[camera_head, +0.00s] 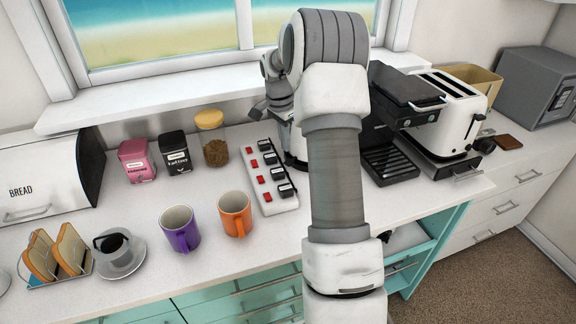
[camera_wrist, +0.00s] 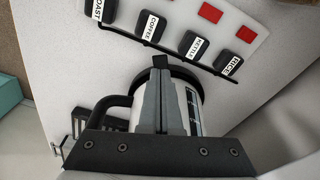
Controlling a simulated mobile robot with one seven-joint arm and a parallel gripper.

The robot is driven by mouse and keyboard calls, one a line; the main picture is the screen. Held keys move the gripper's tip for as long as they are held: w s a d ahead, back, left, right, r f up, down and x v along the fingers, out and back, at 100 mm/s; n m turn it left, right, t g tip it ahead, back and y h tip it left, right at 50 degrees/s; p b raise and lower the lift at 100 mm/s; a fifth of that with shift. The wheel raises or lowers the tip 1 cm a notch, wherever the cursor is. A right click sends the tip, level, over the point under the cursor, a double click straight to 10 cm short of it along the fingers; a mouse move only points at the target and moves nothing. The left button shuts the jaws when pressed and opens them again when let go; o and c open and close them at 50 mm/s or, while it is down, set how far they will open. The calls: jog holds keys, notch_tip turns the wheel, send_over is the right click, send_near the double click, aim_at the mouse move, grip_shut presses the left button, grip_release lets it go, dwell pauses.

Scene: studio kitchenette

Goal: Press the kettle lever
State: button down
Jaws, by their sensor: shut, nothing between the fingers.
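The kettle (camera_wrist: 193,112) is directly below my gripper in the wrist view. It has a light body with a marked dark window, a black rim and a black handle (camera_wrist: 106,108) on the left. My gripper (camera_wrist: 161,70) is shut and empty, its grey fingers together over the kettle and covering its middle. A small black piece shows at the fingertips; I cannot tell whether it is the kettle lever or whether the fingers touch it. In the head view my arm hides most of the kettle.
A white switch strip (camera_head: 261,199) with red lights and labelled plugs lies left of the kettle. Orange (camera_head: 234,214) and purple (camera_head: 179,229) mugs, a jar (camera_head: 215,152) and two tins stand farther left. A coffee machine (camera_head: 388,165) and a toaster (camera_head: 446,115) stand to the right.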

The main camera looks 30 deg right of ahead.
aim_at(287, 163)
jog(key=f+b, duration=0.1)
jog(key=f, duration=0.1)
jog(key=f+b, duration=0.1)
jog(key=f, duration=0.1)
jog(key=shift+d+f, duration=0.2)
jog(key=shift+f, duration=0.2)
notch_tip(287, 163, down, 2)
jog(key=shift+b, duration=0.9)
jog(key=shift+r, duration=0.2)
jog(key=shift+w+a+r, duration=0.1)
jog(key=shift+a+r, duration=0.15)
jog(key=shift+a, duration=0.55)
jog(key=shift+a+r, duration=0.2)
jog(key=shift+a, duration=0.55)
jog(key=shift+r, duration=0.1)
notch_tip(287, 163, up, 8)
jog(key=p, duration=0.5)
jog(key=shift+d+f, duration=0.25)
